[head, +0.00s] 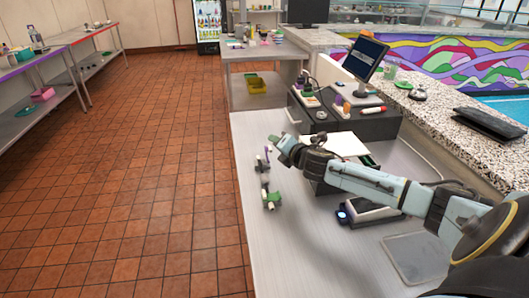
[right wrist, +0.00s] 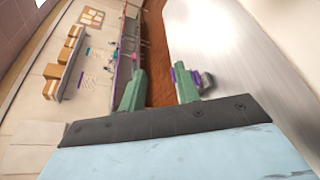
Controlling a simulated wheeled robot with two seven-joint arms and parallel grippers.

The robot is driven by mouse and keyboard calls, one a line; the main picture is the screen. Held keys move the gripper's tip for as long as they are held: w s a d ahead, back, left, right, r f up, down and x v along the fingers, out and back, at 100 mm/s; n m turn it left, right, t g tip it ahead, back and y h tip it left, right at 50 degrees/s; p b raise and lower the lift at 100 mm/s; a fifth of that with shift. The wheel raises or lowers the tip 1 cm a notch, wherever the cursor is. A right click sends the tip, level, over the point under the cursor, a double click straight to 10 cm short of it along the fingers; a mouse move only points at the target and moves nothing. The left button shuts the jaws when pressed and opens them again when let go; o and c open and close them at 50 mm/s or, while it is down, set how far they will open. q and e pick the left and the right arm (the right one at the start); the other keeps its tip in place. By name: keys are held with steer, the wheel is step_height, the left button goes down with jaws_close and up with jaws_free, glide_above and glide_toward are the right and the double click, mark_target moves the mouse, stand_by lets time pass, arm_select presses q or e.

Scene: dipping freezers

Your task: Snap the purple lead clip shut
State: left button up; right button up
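My right gripper (head: 279,143) reaches in from the right over the white counter near its left edge. In the right wrist view its two green fingers (right wrist: 158,88) stand apart with nothing gripped between them. A small purple and grey piece, apparently the purple lead clip (head: 262,161), is at the counter's left edge just below the gripper. In the right wrist view the purple part (right wrist: 179,75) shows beside the right finger, partly hidden by it. I cannot tell whether the clip's jaw is open or shut. My left gripper is not in view.
A small green and dark piece (head: 271,198) lies farther down the counter (head: 300,255). A dark device with a blue light (head: 358,213), a clear tray (head: 412,258) and a monitor (head: 365,60) are to the right. Tiled floor (head: 150,180) lies left of the counter edge.

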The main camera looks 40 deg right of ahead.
step_height(320, 180, down, 3)
steer(key=b, duration=0.2)
steer(key=shift+f+b, duration=0.15)
steer(key=shift+b, duration=0.15)
steer(key=shift+b+x, duration=0.45)
steer(key=shift+x, duration=3.35)
steer(key=shift+c, duration=0.2)
jaws_close()
